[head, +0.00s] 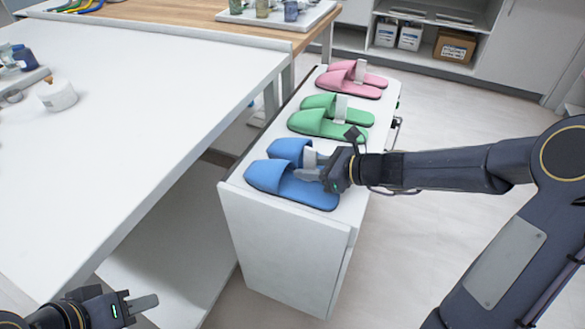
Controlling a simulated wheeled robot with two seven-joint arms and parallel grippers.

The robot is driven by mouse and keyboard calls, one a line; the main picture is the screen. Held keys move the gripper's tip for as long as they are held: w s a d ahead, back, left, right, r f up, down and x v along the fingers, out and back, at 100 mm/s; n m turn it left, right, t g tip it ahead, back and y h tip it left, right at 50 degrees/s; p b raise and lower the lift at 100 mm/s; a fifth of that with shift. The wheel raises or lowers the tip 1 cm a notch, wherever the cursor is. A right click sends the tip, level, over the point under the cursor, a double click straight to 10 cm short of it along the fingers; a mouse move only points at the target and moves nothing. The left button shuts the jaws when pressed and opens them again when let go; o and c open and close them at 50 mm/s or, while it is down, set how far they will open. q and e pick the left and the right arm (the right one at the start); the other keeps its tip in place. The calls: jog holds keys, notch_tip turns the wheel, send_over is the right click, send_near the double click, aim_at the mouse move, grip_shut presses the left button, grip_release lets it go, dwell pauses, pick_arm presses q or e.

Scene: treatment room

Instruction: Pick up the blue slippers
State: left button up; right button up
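The pair of blue slippers (265,176) lies on the near end of a white cabinet top, toes to the left. My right gripper (310,172) reaches in from the right, low over the slippers near their inner sides. A pale upright piece (309,158) shows between the slippers, like the white pieces between the other pairs. The gripper's fingers overlap the slippers and this piece, so whether they are closed on anything is unclear. My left gripper (140,304) is at the bottom left, away from the slippers; its finger gap cannot be made out.
Green slippers (320,124) and pink slippers (348,83) lie farther back on the white cabinet (285,245). A white table (130,110) fills the left, with a white jar (58,95) and a tray of bottles. Open floor lies right of the cabinet.

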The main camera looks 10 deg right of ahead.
jog(key=shift+c, duration=0.2)
grip_shut()
jog(key=shift+r, duration=0.1)
